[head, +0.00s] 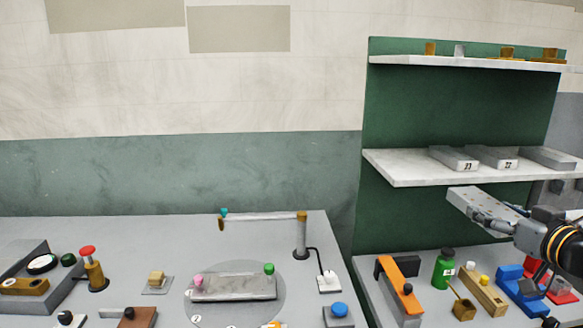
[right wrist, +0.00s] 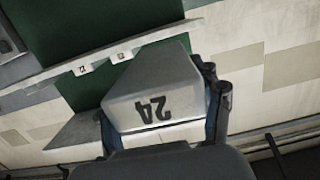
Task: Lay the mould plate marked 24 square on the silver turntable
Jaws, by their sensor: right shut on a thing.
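The mould plate marked 24 (right wrist: 150,82) is a light grey slab between the fingers of my right gripper (right wrist: 164,122). Its number reads upside down in the right wrist view. In the head view my right gripper (head: 494,221) is at the right, shut on the plate (head: 470,200), which is held in the air below the middle shelf. The silver turntable (head: 267,306) is a round grey disc on the bench at the lower middle, well left of the plate. A grey bar with a pink knob and a green knob lies across it. My left gripper is not in view.
The middle shelf (head: 400,169) holds plates marked 23 (head: 453,158) and 22 (head: 497,157) and another plate. Below are an orange clamp (head: 397,284), a green bottle (head: 444,267) and blue blocks (head: 518,291). A post with a horizontal arm (head: 301,238) stands behind the turntable.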

